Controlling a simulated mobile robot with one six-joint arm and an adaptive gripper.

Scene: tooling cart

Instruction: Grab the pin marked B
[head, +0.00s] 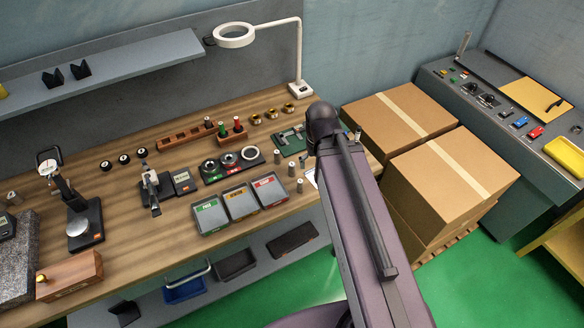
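Several small grey metal pins stand upright on the wooden bench to the right of the three small trays. One pin (277,157) is at the back left of the group, another pin (291,169) is near the middle, and one pin (299,185) is closest to the front. Any letters on them are too small to read, so I cannot tell which is marked B. My arm rises across the right of the bench, close to the pins. My gripper is not visible; the arm may hide it.
Three trays (240,203) with green, orange and red labels sit left of the pins. A black ring holder (231,167) and green fixture (291,139) lie behind. A ring lamp (234,36) overhangs the bench. Cardboard boxes (450,178) stand at the right.

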